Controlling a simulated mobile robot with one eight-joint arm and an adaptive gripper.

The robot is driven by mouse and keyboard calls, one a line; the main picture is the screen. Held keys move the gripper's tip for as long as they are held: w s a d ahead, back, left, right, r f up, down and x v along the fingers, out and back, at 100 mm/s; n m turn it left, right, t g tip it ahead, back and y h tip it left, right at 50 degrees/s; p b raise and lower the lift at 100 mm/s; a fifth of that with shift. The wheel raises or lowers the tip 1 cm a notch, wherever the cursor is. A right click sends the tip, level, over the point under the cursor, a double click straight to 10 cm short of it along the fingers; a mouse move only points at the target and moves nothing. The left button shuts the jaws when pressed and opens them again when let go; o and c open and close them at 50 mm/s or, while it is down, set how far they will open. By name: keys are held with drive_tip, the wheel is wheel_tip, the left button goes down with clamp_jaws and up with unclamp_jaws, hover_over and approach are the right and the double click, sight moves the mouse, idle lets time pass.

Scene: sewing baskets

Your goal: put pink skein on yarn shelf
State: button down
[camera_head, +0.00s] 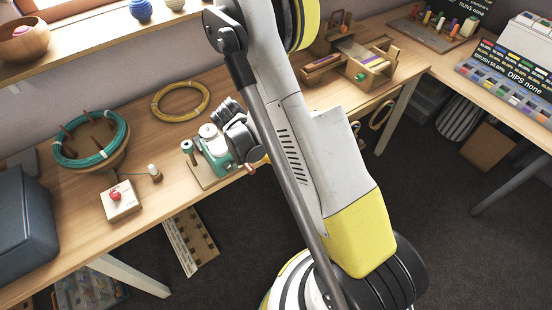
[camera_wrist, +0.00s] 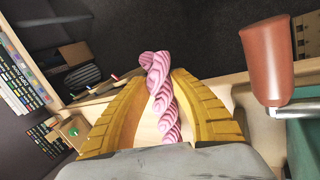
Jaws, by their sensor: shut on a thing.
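The pink twisted skein (camera_wrist: 158,88) is between the yellow fingers of my gripper (camera_wrist: 160,80) in the wrist view. The gripper is shut on it; the skein's looped end sticks out past the fingertips. In the head view my arm hides most of the gripper, and I cannot make out the skein clearly. A wooden shelf (camera_head: 75,60) runs above the table at upper left. It bears a wooden bowl (camera_head: 24,42), a blue ball (camera_head: 141,9) and a pale ball, and may be the yarn shelf.
A green winder (camera_head: 215,152) stands on the table close to my gripper; its reddish-brown handle (camera_wrist: 267,62) is near in the wrist view. A yellow hoop (camera_head: 181,101), a teal yarn holder (camera_head: 90,140), a blue-grey case (camera_head: 38,225) and a wooden sewing box (camera_head: 365,65) also stand about.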

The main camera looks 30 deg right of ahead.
wheel_tip(320, 180, down, 2)
drive_tip(key=shift+b, duration=0.45)
drive_tip(key=shift+r, duration=0.1)
drive_tip(key=c, duration=1.5)
unclamp_jaws()
drive_tip(key=o, duration=0.3)
